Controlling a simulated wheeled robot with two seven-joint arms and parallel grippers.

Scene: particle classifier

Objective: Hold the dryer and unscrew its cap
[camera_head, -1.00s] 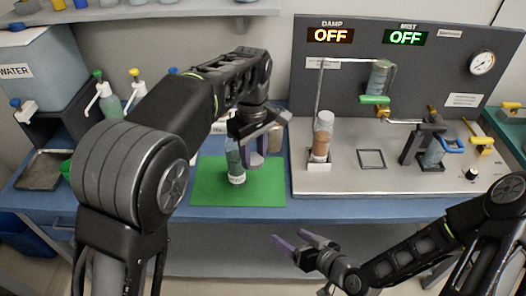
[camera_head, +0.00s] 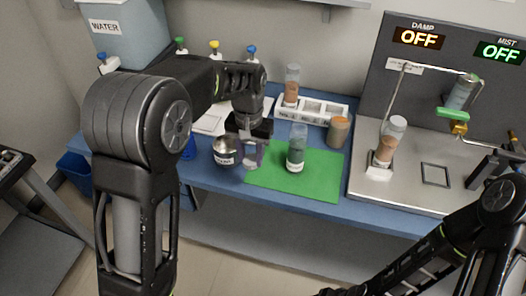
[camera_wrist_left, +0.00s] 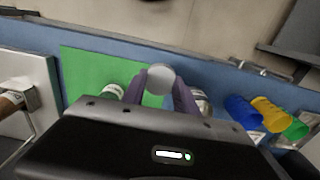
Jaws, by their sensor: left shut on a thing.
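My left gripper (camera_head: 252,160) is at the left edge of the green mat, its purple fingers pointing down. In the left wrist view its fingers (camera_wrist_left: 162,90) are shut on a pale grey, round-ended thing (camera_wrist_left: 161,78). A silver round-topped pot (camera_head: 224,149) with a white label stands just left of the gripper; its lettering is too small to read. It shows partly behind a finger in the wrist view (camera_wrist_left: 203,101). I cannot tell which thing is the dryer, or whether the held piece is its cap. My right gripper is out of the head view.
A brown jar (camera_head: 339,131) and a white rack (camera_head: 336,108) with a vial stand behind. The metal instrument plate (camera_head: 395,200) lies right. Blue, yellow and green cups (camera_wrist_left: 270,112) show in the wrist view.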

